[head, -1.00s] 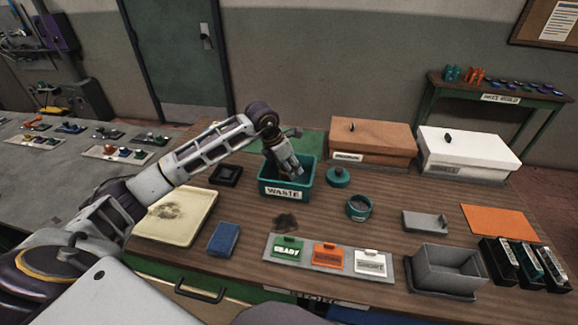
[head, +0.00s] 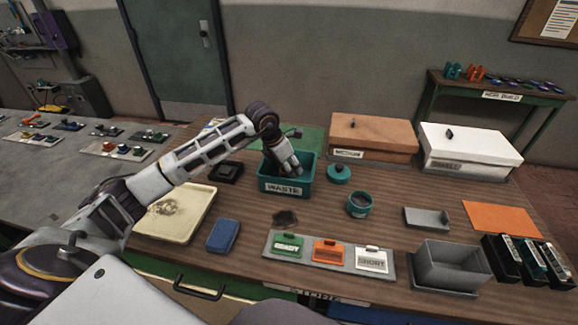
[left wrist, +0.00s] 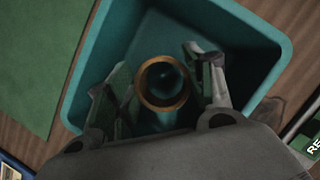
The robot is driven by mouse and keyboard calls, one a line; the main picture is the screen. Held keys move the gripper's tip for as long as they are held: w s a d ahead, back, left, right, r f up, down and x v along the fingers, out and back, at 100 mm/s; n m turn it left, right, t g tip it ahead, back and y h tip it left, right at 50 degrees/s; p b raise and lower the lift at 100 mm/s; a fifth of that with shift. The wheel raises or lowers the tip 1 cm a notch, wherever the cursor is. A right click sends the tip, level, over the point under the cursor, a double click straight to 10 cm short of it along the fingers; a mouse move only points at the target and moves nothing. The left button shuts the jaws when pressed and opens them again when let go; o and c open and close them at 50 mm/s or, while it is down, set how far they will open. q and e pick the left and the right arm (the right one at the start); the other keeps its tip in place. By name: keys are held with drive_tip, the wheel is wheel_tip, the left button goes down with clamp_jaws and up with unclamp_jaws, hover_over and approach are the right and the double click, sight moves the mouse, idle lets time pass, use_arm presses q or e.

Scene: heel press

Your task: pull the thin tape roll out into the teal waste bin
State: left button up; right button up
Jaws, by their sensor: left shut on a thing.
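The teal waste bin (head: 284,187), labelled WASTE, stands open on the wooden table. My left gripper (head: 288,168) points down into its mouth, with the fingertips partly hidden behind the bin's front wall in the head view. In the left wrist view the thin tape roll (left wrist: 141,88) shows as a narrow brown ring between the two fingers, which are shut on it. The bin's teal wall (left wrist: 235,22) surrounds the fingers and roll there. How deep the roll sits is hard to tell. My right gripper is out of view.
A brown lidded box (head: 372,137) and a white lidded box (head: 470,150) stand behind right of the bin. A teal lid (head: 339,174) and round teal pot (head: 359,205) are to its right. A cream tray (head: 180,222) lies left, and a label tray (head: 330,253) in front.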

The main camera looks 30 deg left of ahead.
use_arm(q)
drive_tip(key=shift+f+b, duration=0.5)
drive_tip(key=shift+f, duration=0.2)
drive_tip(key=shift+f, duration=0.15)
idle(0.6)
drive_tip(key=o, duration=1.1)
drive_tip(key=shift+o, duration=1.3)
